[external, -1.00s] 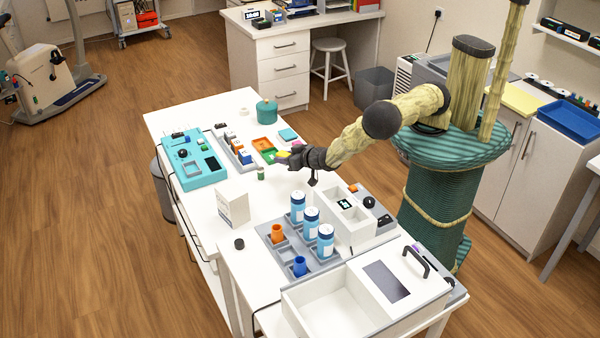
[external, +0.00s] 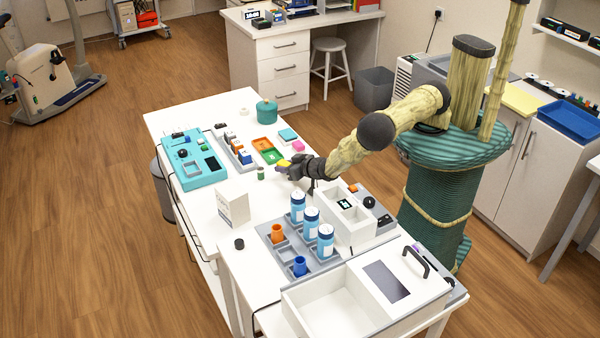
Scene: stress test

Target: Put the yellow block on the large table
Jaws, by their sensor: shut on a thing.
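The yellow block (external: 284,163) shows as a small yellow patch at the tips of my gripper (external: 287,169), mostly hidden by the dark fingers. My gripper is shut on it, over the large white table (external: 205,110). The block is just in front of the green tray (external: 274,157). I cannot tell the exact gap between the block and the tabletop.
A pink block (external: 298,146) and a teal block (external: 288,135) lie behind my gripper. A small green cylinder (external: 261,173) stands to its left.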

